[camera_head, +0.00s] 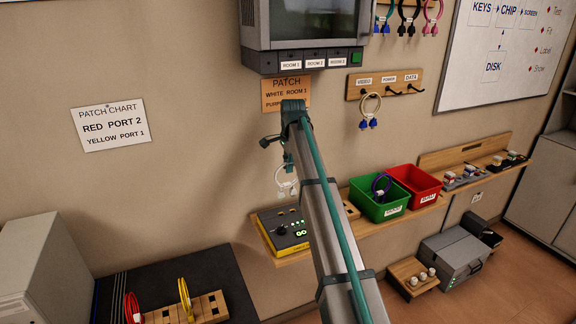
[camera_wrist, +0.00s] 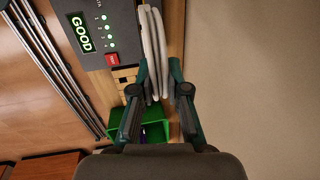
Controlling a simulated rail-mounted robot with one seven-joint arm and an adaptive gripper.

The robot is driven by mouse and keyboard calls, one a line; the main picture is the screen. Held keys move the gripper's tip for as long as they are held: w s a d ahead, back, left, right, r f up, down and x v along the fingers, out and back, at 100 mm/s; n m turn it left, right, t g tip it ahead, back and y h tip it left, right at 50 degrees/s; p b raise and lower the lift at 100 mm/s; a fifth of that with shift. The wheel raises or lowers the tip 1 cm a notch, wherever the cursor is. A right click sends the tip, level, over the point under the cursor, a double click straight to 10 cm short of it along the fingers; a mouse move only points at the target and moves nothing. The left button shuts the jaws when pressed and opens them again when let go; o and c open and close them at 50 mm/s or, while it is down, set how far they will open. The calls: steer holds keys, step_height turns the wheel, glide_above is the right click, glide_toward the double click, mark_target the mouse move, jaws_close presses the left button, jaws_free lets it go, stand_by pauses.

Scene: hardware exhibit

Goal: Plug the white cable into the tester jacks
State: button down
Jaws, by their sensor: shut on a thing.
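The white cable (camera_head: 287,186) hangs as a loop below my gripper (camera_head: 287,162) in the head view, above the shelf. In the wrist view my gripper (camera_wrist: 157,75) is shut on the white cable (camera_wrist: 152,42), whose strands run up between the fingers. The plug ends cannot be made out. The tester (camera_head: 285,229) is a dark box with a yellow edge and green lights on the wooden shelf, below the cable. In the wrist view the tester (camera_wrist: 97,28) shows a green GOOD display, small green lights and a red button. Its jacks cannot be clearly made out.
A green bin (camera_head: 376,208) with a purple cable and a red bin (camera_head: 416,183) stand right of the tester. A monitor (camera_head: 305,25) is above.

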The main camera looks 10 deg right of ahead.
steer(key=shift+f+b, duration=1.3)
steer(key=shift+f, duration=1.4)
steer(key=shift+p, duration=0.95)
steer(key=shift+f+g+p, duration=0.3)
steer(key=shift+f+p, duration=0.15)
steer(key=shift+f, duration=0.6)
stand_by(3.3)
